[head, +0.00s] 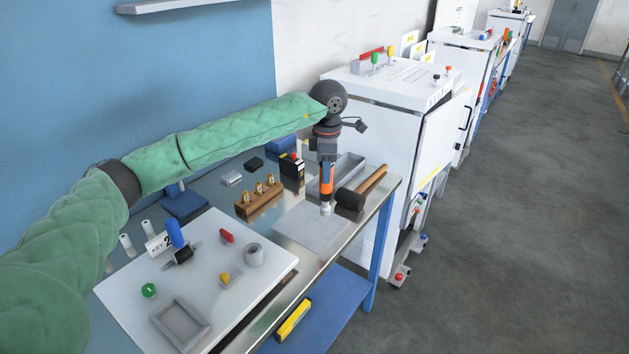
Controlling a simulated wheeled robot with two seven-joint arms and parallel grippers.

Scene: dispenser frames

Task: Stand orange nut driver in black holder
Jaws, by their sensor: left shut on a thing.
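The orange nut driver (327,180) is upright in my left gripper (327,162), with its pale tip pointing down at or just above a grey mat. My left gripper is shut on its upper part, and whether the tip touches the mat I cannot tell. A black holder (292,170) stands just left of and behind the driver, with small red and yellow tops showing at its upper edge. Its openings are too small to make out. My right gripper is out of view.
A hammer (371,184) lies right of the driver, in front of a grey tray (349,168). A wooden block with brass pieces (259,200) stands to the left. The grey mat (300,228) is mostly clear. A white board (205,290) with small parts fills the near bench.

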